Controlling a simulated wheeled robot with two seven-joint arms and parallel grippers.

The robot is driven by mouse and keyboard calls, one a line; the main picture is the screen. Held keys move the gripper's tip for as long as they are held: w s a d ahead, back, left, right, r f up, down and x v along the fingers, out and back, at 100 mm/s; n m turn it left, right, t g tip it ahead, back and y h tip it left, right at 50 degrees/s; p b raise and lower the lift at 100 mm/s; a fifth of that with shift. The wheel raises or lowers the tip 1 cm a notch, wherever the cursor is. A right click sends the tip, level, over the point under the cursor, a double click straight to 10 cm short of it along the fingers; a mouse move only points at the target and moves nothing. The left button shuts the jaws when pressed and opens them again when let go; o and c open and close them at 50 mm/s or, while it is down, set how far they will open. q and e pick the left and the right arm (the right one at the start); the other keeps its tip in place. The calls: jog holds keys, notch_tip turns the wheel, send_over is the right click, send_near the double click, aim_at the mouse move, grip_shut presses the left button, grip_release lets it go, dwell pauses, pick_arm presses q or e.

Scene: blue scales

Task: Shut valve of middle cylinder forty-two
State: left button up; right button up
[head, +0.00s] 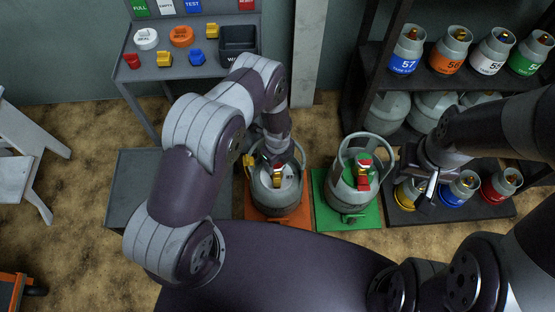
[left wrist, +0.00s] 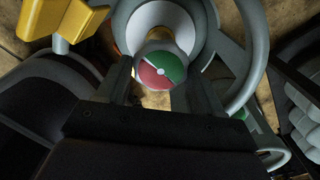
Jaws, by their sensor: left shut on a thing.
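A grey gas cylinder (head: 277,200) stands upright on an orange scale (head: 262,230). No number can be read on it. My left gripper (head: 274,160) reaches down from above inside its collar. In the left wrist view the valve knob (left wrist: 160,70), with a red and a green part and a white line, sits between my left fingers, which are shut on it. A yellow part (left wrist: 75,20) beside the valve also shows in the head view (head: 249,161). My right gripper (head: 432,183) hangs over the low rack at the right; its jaw state is unclear.
Another grey cylinder (head: 345,202) with a red and green valve stands on a green scale (head: 322,215) close to the right. A shelf holds cylinders such as the blue-labelled one (head: 405,50). A table (head: 180,72) with coloured blocks stands behind. A bare grey platform (head: 128,190) lies left.

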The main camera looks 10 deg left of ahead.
dwell(0.4)
pick_arm(q)
jog(key=o, duration=1)
jog(key=shift+o, duration=0.2)
notch_tip(320, 180, up, 13)
jog(key=p, duration=0.4)
jog(key=shift+f, duration=0.15)
